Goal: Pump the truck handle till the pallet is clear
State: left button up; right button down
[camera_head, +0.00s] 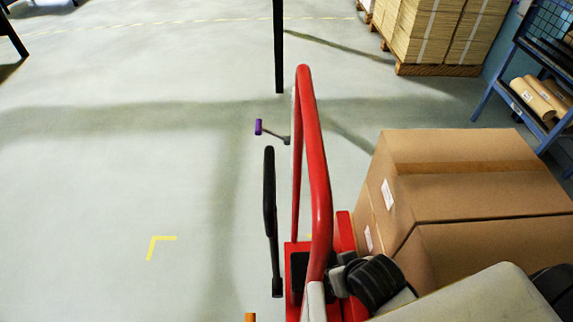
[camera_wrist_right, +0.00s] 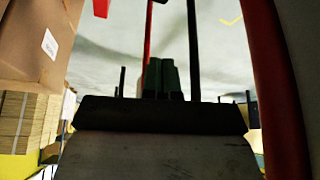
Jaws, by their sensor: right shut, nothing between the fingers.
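The red truck (camera_head: 318,190) has a tall red loop frame. A black upright lever (camera_head: 270,190) stands just left of the frame, and a thinner lever with a purple grip (camera_head: 258,127) sticks out behind it. I cannot tell which is the pump handle. Brown cartons (camera_head: 460,175) stand to the right of the frame; the pallet under them is hidden. My right gripper (camera_head: 338,276) is low beside the red frame, in front of the cartons. In the wrist view its fingers (camera_wrist_right: 161,78) are together, with nothing held. My left gripper does not show.
A stack of flat cardboard on a wooden pallet (camera_head: 435,70) stands at the back right. A blue rack (camera_head: 492,95) with paper rolls is at the right edge. A dark post (camera_head: 278,45) rises behind the truck. The floor at left is clear, with a yellow corner mark (camera_head: 153,243).

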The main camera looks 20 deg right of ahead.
jog(key=w+d+r+m+t+y, duration=0.35)
jog(key=w+r+m+y, duration=0.2)
jog(key=w, duration=0.25)
jog(key=w+d+r+m+t+y, duration=0.2)
jog(key=w+r+m+t+y, duration=0.35)
jog(key=w, duration=0.35)
jog(key=w+a+p, duration=0.1)
jog(key=w+a, duration=0.6)
jog(key=a, duration=0.3)
jog(key=shift+w+a+r+n+g, duration=0.2)
jog(key=shift+a+n+g, duration=0.1)
jog(key=shift+n, duration=0.1)
jog(key=shift+d, duration=0.1)
